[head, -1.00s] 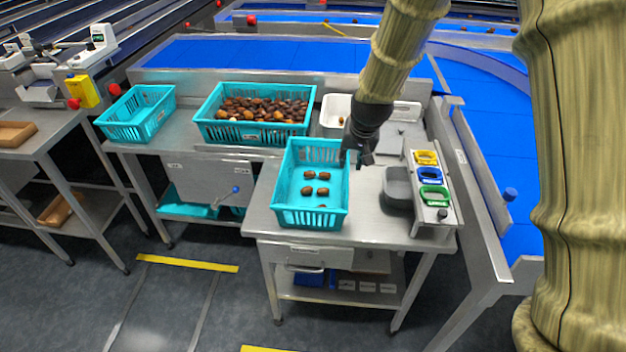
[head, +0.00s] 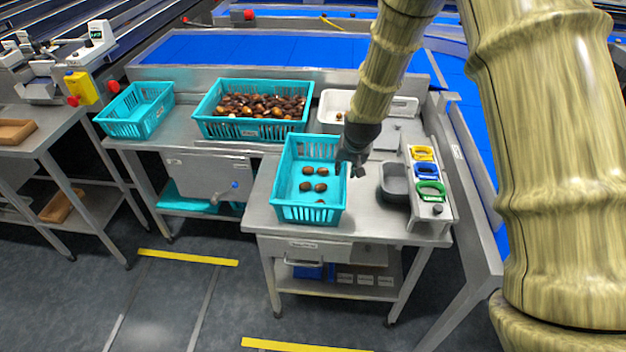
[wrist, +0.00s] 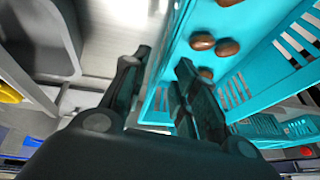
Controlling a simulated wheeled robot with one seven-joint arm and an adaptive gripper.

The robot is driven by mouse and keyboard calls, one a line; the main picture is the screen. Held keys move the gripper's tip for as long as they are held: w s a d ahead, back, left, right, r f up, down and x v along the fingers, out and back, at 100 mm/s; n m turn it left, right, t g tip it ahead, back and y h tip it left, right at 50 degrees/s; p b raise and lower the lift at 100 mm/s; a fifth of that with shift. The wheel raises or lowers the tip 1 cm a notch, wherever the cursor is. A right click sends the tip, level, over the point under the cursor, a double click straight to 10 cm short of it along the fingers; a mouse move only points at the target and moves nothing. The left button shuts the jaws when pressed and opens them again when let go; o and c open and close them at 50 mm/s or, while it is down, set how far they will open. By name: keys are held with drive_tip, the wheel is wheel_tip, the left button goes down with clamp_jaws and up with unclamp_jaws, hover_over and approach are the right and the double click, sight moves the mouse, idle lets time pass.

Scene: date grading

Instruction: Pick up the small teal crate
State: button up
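A small teal crate (head: 306,214) with several brown dates in it stands on the near steel table. My gripper (head: 352,170) points down at the crate's right wall. In the wrist view my gripper (wrist: 163,60) has its two dark fingers apart. One finger is outside the crate (wrist: 265,72) and one inside, with the wall between them. I see a gap between the fingers; whether either touches the wall is not clear. The dates (wrist: 215,44) lie on the crate floor beside the inner finger.
A grey bin (head: 394,183) and a rack with yellow, blue and green rings (head: 430,190) stand right of the crate. A larger teal crate full of dates (head: 210,125), an empty teal crate (head: 120,130) and a white tray (head: 402,107) are behind. A blue conveyor (head: 240,52) runs beyond.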

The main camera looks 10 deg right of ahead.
drive_tip(key=shift+x, duration=1.1)
drive_tip(key=shift+c, duration=0.2)
clamp_jaws()
